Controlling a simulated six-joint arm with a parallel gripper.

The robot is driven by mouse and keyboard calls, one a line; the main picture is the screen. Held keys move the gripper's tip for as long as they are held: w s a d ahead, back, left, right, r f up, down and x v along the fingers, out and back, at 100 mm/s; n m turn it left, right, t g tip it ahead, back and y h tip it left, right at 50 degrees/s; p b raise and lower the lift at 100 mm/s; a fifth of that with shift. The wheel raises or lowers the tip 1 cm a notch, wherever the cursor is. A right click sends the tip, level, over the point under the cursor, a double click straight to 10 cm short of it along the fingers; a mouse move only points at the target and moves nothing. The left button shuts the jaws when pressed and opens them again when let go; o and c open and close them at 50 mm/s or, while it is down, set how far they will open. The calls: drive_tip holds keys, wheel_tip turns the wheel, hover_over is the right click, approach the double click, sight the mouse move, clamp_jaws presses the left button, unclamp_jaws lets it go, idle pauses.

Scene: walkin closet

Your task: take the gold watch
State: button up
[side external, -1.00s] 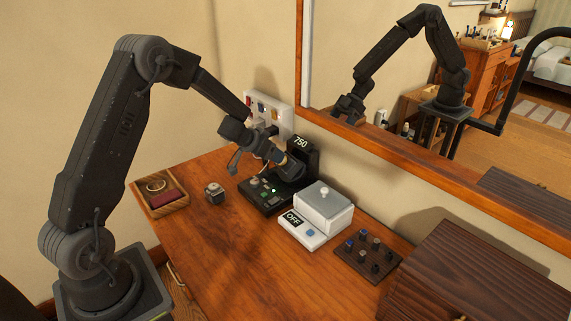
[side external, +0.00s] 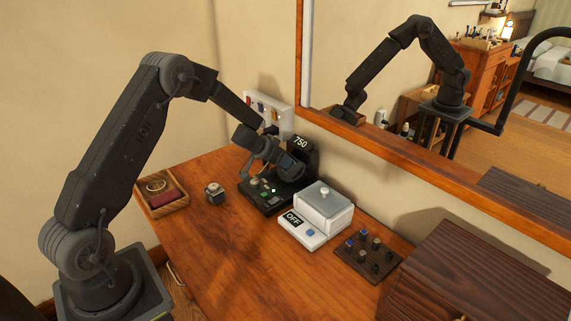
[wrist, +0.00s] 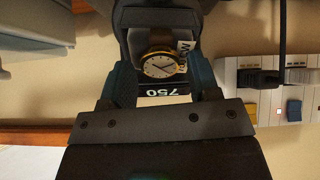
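The gold watch (wrist: 161,65) has a pale round dial, a gold rim and a brown strap. In the wrist view it sits in a dark holder, behind the upside-down 750 display (wrist: 168,88). My gripper (wrist: 162,85) is open, with one finger on each side of the watch; I cannot make out contact. In the side view my gripper (side external: 285,165) is low at the black stand with the 750 display (side external: 301,143) and hides the watch.
A white box with an OFF display (side external: 292,218) stands right of the black stand. A dark board with several knobs (side external: 367,255) and a brown wooden box (side external: 480,270) are further right. A tray (side external: 160,190) and small cube (side external: 214,193) are left. A socket panel (side external: 270,112) and mirror are behind.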

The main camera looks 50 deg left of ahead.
drive_tip(key=c, duration=0.7)
drive_tip(key=shift+r, duration=0.1)
drive_tip(key=shift+s+r, duration=0.4)
drive_tip(key=shift+r, duration=0.05)
drive_tip(key=shift+s+r, duration=0.45)
drive_tip(key=shift+r, duration=0.1)
drive_tip(key=shift+s+r, duration=0.25)
drive_tip(key=shift+s+r, duration=0.45)
drive_tip(key=shift+r, duration=0.1)
drive_tip(key=shift+s+r, duration=0.35)
drive_tip(key=shift+r, duration=0.05)
